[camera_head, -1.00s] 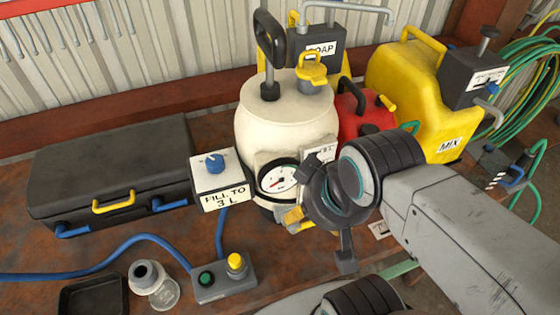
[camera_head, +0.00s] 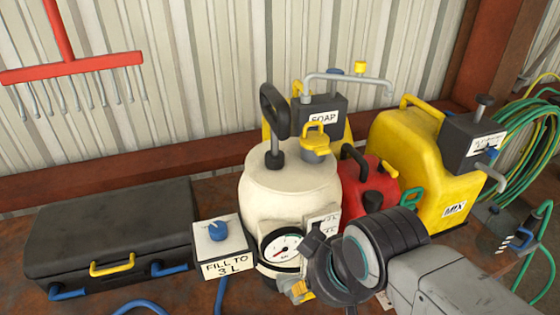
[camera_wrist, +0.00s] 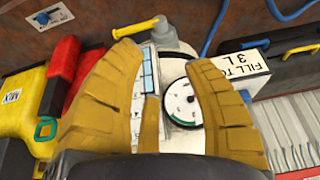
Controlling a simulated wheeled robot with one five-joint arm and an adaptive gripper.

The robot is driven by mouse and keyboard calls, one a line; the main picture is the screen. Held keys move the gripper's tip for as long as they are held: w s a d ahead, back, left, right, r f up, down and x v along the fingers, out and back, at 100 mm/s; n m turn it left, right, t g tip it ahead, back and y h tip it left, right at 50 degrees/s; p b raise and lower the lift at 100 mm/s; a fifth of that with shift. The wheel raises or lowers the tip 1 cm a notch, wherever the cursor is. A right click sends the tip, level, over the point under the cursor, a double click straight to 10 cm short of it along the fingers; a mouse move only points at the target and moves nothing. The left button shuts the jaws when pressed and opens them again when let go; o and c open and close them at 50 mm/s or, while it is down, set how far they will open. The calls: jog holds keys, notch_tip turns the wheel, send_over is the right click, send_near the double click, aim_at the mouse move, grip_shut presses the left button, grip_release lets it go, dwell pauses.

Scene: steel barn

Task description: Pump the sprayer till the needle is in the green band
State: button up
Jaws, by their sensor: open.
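The sprayer is a cream tank (camera_head: 285,195) standing upright on the bench. Its black looped pump handle (camera_head: 273,112) rises from the top on a short dark rod. The gauge also shows in the wrist view (camera_wrist: 182,102). My gripper (camera_wrist: 165,60) is open and empty in front of the tank, beside the gauge and well below the pump handle. In the head view the wrist hides most of its fingers.
A blue-knobbed box marked FILL TO 3 L (camera_head: 222,245) stands left of the tank, by a black case (camera_head: 110,230). A red can (camera_head: 372,190), yellow MIX container (camera_head: 420,155) and SOAP dispenser (camera_head: 322,115) crowd its right and back. Above the handle is free.

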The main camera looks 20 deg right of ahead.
jog(key=shift+w+r, duration=0.3)
jog(key=shift+r, duration=0.15)
jog(key=c, duration=0.3)
jog(key=shift+t, duration=0.8)
jog(key=w+r, duration=0.3)
jog(key=r, duration=0.2)
jog(key=w+r, duration=0.3)
jog(key=r, duration=0.3)
jog(key=w+r, duration=0.3)
jog(key=r, duration=0.3)
jog(key=shift+w+r+p, duration=0.2)
jog(key=shift+r+p, duration=0.05)
jog(key=shift+p, duration=0.1)
grip_shut()
jog(key=w+r+t+p, duration=0.1)
jog(key=w+r, duration=0.4)
jog(key=r, duration=1.4)
jog(key=shift+w+r+t, duration=0.15)
jog(key=shift+w+t, duration=0.05)
jog(key=shift+t, duration=0.6)
